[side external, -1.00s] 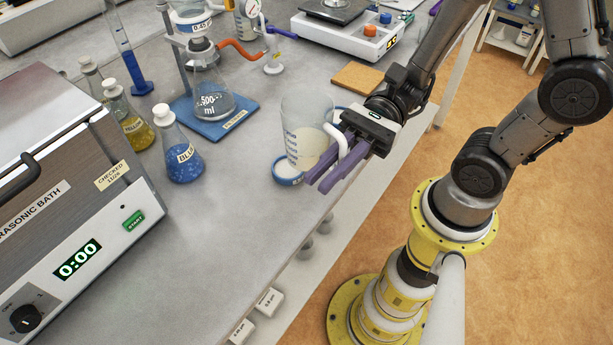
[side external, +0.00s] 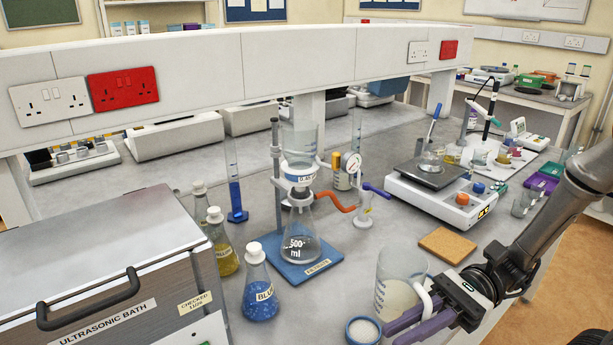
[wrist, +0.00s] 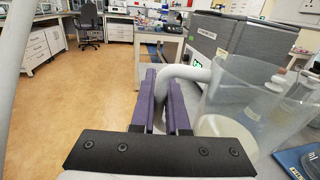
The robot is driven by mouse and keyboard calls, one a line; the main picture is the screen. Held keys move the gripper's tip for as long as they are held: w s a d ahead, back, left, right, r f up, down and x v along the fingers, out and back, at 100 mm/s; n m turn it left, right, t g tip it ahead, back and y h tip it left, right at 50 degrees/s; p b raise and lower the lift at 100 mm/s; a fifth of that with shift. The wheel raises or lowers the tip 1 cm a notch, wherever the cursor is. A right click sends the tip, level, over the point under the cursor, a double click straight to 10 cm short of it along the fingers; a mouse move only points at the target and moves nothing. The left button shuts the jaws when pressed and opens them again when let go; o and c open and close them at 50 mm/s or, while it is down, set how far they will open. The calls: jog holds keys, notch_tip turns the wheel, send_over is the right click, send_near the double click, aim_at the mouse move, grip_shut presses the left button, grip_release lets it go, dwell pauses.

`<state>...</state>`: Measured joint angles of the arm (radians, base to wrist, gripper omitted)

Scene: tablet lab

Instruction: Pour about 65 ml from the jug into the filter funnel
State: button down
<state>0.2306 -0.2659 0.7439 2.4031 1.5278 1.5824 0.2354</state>
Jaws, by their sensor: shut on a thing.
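The clear jug (side external: 402,266) stands upright at the front of the bench, with pale liquid in its lower part. My gripper (side external: 392,332) is shut on the jug's white handle, which shows between the purple fingers in the wrist view (wrist: 160,84). The jug also shows there at the right (wrist: 228,92). The fingers and the picture's lower edge hide the jug's base, so I cannot tell whether it touches the bench. The filter funnel (side external: 300,138) is a clear cup above a 500 ml flask (side external: 300,236) on a blue-based stand, behind and left of the jug.
A small blue-rimmed dish (side external: 363,330) is just left of the jug. A stoppered blue flask (side external: 260,290) and yellow flask (side external: 222,250) stand left of the funnel stand. An orange hose (side external: 335,201) runs right from the flask. A cork mat (side external: 447,244) and balance (side external: 440,195) lie right.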

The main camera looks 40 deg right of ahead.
jog(key=w+r+m+t+h, duration=0.1)
jog(key=w+r+m+t, duration=0.15)
jog(key=w, duration=0.65)
jog(key=w+r+m+t+h, duration=0.2)
jog(key=w+r+t, duration=0.15)
jog(key=w, duration=0.65)
jog(key=w+a+r, duration=0.3)
jog(key=a+r, duration=0.4)
jog(key=shift+a, duration=0.25)
jog(key=shift+w+r, duration=0.15)
jog(key=shift+r, duration=0.05)
jog(key=w+d+r+m+t+y, duration=0.1)
jog(key=w+d+r+m+t, duration=0.2)
jog(key=r+m, duration=0.9)
jog(key=shift+w+d+m, duration=0.35)
jog(key=shift+w+d, duration=1.3)
